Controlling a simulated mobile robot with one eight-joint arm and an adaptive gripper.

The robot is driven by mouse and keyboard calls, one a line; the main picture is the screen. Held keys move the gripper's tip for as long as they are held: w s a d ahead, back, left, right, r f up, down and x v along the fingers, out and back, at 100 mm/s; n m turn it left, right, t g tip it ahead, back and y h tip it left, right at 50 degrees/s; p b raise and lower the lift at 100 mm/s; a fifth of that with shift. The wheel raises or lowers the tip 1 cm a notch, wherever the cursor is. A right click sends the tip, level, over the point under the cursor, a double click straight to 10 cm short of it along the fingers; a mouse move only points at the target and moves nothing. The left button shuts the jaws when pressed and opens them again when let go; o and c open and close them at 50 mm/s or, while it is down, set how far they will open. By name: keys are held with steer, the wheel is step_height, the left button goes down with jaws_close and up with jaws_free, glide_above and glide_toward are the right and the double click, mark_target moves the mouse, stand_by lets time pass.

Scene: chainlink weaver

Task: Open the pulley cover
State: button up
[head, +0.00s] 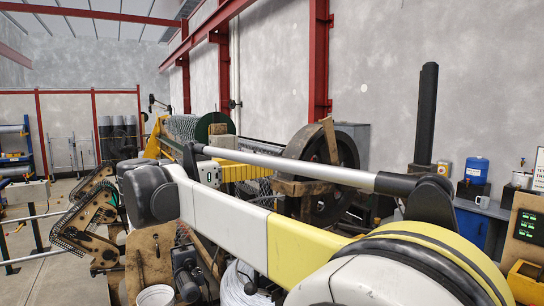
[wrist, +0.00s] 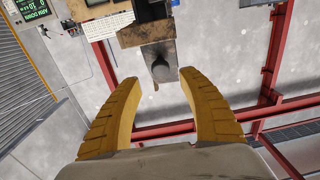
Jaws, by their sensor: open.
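My gripper (wrist: 158,78) shows in the wrist view with its two yellow fingers wide apart and nothing between them. Beyond the fingertips is a dark grey block with a round end (wrist: 160,68), apart from the fingers. In the head view a large dark wheel (head: 348,150) stands at the centre right, partly behind my arm, with worn brown pieces against it. I cannot tell which part is the pulley cover. My gripper cannot be made out in the head view.
Brown side plates with dark toothed edges (head: 92,218) stand at the left. A blue container (head: 476,170) and a panel with green displays (head: 527,225) are at the right. A white bucket (head: 155,296) sits low in front. Open floor shows at the far left.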

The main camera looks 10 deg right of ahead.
mark_target(278, 161)
steer(key=p+x, duration=0.1)
steer(key=x, duration=0.5)
steer(key=shift+w+d, duration=0.1)
steer(key=shift+d, duration=0.05)
jaws_close()
